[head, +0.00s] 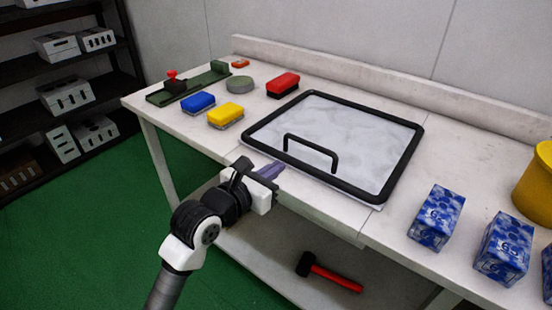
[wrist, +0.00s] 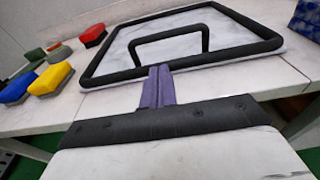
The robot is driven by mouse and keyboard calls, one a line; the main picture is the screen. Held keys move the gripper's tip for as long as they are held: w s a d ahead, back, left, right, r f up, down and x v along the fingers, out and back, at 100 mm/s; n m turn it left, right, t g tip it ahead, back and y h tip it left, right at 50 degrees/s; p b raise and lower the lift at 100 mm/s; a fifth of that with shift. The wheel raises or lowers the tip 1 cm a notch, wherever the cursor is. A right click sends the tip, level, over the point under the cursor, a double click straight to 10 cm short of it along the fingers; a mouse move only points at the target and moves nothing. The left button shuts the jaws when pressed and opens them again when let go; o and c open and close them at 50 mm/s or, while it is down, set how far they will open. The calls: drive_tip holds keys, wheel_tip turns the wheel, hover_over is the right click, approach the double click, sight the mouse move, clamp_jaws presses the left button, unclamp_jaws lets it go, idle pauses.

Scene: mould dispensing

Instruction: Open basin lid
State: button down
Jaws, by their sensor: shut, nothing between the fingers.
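The basin lid (head: 360,136) is a pale marbled panel with a thick black frame, lying flat on the white table. A black arched handle (head: 311,146) stands up near its front edge. The lid (wrist: 210,43) and its handle (wrist: 165,41) also show in the wrist view. My gripper (head: 274,171) is at the table's front edge, in front of the lid and handle. Its purple fingers (wrist: 157,84) are shut together with nothing between them and point toward the handle. The gripper appears apart from the handle.
Blue (head: 198,102), yellow (head: 226,115) and red (head: 283,84) brushes lie left of the lid. Blue patterned boxes (head: 436,217) and a yellow bucket (head: 536,187) stand at right. A red-handled hammer (head: 330,275) lies on the lower shelf. A low ledge (head: 400,84) runs along the table's back.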

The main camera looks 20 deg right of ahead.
sight(299, 160)
drive_tip(key=p+x, duration=0.3)
drive_tip(key=x, duration=0.5)
drive_tip(key=shift+w+d+f+p, duration=0.1)
drive_tip(key=shift+w+d+p, duration=0.1)
drive_tip(key=shift+d+p, duration=0.15)
drive_tip(key=shift+w+d+f, duration=0.2)
drive_tip(key=shift+w+d, duration=0.25)
